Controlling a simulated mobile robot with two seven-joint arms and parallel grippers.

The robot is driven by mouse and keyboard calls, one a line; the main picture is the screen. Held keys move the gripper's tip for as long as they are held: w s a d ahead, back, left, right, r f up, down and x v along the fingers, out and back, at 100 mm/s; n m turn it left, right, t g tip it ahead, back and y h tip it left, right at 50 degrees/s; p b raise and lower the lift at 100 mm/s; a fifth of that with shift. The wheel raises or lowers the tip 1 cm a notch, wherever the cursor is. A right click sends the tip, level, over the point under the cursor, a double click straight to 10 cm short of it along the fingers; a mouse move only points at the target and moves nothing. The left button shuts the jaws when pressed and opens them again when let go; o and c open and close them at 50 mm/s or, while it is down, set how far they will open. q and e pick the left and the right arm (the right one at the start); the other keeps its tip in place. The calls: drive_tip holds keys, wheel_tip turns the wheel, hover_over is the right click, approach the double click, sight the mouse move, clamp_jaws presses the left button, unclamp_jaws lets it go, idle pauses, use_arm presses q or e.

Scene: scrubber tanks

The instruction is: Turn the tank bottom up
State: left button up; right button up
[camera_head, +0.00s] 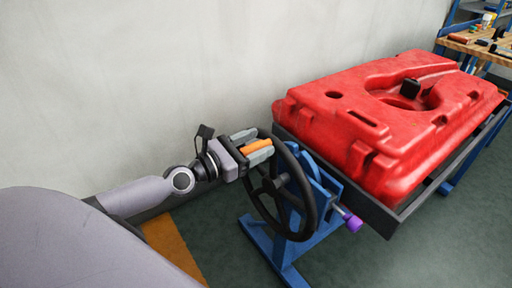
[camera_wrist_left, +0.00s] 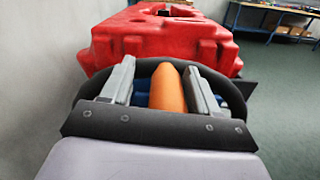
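The red tank (camera_head: 400,115) lies in a dark frame (camera_head: 405,215) on a blue stand, with its recessed, holed face upward. It also shows ahead in the left wrist view (camera_wrist_left: 165,40). A black handwheel (camera_head: 268,187) with an orange handle (camera_head: 257,146) is on the near end of the stand. My left gripper (camera_head: 252,146) is at the top of the wheel, its fingers on either side of the handle. In the left wrist view, the orange handle (camera_wrist_left: 167,90) stands between the open fingers, with a clear gap to the left finger. My right gripper is out of view.
A purple knob (camera_head: 352,222) sticks out of the blue stand (camera_head: 283,245) beside the wheel. A pale wall (camera_head: 150,80) runs behind the arm and tank. A workbench (camera_head: 480,45) with tools stands at the far right. The green floor at front right is clear.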

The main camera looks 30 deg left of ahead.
use_arm(q)
drive_tip(key=shift+s+d+f, duration=0.1)
drive_tip(key=shift+s+f, duration=0.05)
drive_tip(key=shift+f, duration=0.1)
drive_tip(key=shift+s+a+f, duration=0.1)
drive_tip(key=shift+s+a, duration=0.1)
drive_tip(key=shift+s, duration=0.3)
drive_tip(key=shift+r+b+v, duration=0.15)
drive_tip(key=shift+b+v, duration=0.55)
drive_tip(key=shift+v, duration=0.75)
drive_tip(key=shift+r+b+v, duration=0.15)
drive_tip(key=shift+b+v, duration=0.55)
drive_tip(key=shift+v, duration=0.8)
